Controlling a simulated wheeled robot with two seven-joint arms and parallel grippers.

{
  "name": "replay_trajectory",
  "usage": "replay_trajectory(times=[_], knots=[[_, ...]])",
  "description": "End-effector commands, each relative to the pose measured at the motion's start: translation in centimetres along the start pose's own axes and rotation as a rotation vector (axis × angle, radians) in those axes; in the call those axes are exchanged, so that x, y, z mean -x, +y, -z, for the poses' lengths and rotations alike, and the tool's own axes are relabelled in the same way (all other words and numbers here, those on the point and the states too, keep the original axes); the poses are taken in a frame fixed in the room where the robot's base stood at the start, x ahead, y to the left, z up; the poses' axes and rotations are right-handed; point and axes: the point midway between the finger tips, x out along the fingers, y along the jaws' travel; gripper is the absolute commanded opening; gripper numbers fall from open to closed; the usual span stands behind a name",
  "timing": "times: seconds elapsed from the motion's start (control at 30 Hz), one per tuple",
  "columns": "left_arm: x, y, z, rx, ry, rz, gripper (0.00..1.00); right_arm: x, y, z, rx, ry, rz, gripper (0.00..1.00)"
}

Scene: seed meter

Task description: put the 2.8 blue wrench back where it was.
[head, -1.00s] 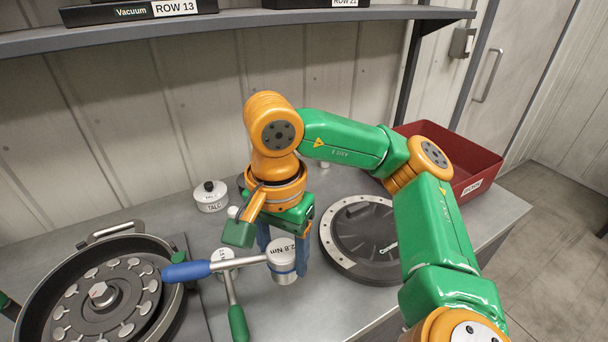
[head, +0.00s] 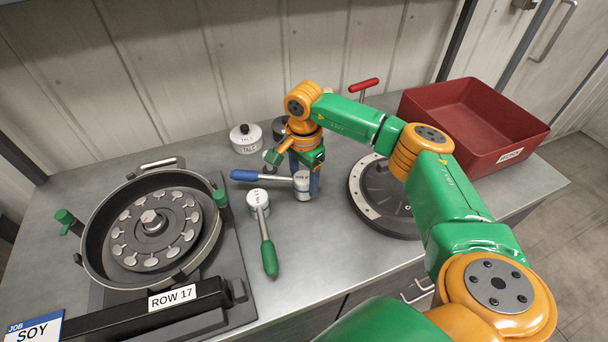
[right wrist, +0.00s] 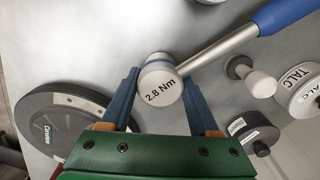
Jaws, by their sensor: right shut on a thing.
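The blue-handled wrench, its round head marked 2.8 Nm, shows in the head view (head: 301,187) and the right wrist view (right wrist: 160,86). My right gripper (head: 304,180) is shut on this head, with one blue finger on each side of it in the right wrist view (right wrist: 160,100). The blue handle points left in the head view. I cannot tell whether the wrench touches the bench. A similar green-handled wrench (head: 268,257) lies just left of it, its white-topped head (head: 258,199) close below the blue handle. My left gripper is not in view.
The round seed meter (head: 150,222) stands at left behind the ROW 17 bar (head: 172,298). The TALC pot (head: 246,139) is behind the wrench. A dark round cover (head: 385,205) and red bin (head: 470,120) are right. A red-handled tool (head: 364,86) stands behind. Bench front centre is clear.

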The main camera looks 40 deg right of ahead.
Motion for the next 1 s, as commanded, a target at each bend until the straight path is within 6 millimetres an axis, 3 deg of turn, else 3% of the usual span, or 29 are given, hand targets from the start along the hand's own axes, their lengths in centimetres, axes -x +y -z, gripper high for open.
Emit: replay_trajectory(times=[0.37, 0.4, 0.5, 0.87, 1.0], knots=[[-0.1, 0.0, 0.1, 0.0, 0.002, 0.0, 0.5, -0.8, 0.0, 0.0, 0.0, -0.001, 0.003, 0.0], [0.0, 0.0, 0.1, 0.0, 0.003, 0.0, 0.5, -0.8, 0.0, 0.0, 0.0, -0.001, 0.002, 0.7], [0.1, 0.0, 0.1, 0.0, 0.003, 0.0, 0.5, -0.7, 0.0, 0.0, -0.001, -0.001, 0.002, 0.91], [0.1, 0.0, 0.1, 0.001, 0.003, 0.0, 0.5, 0.0, -0.1, 0.0, -0.001, -0.001, 0.005, 0.91], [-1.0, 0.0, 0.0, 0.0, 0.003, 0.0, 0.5, 2.6, -0.2, 0.0, -0.001, -0.001, 0.01, 0.91]])
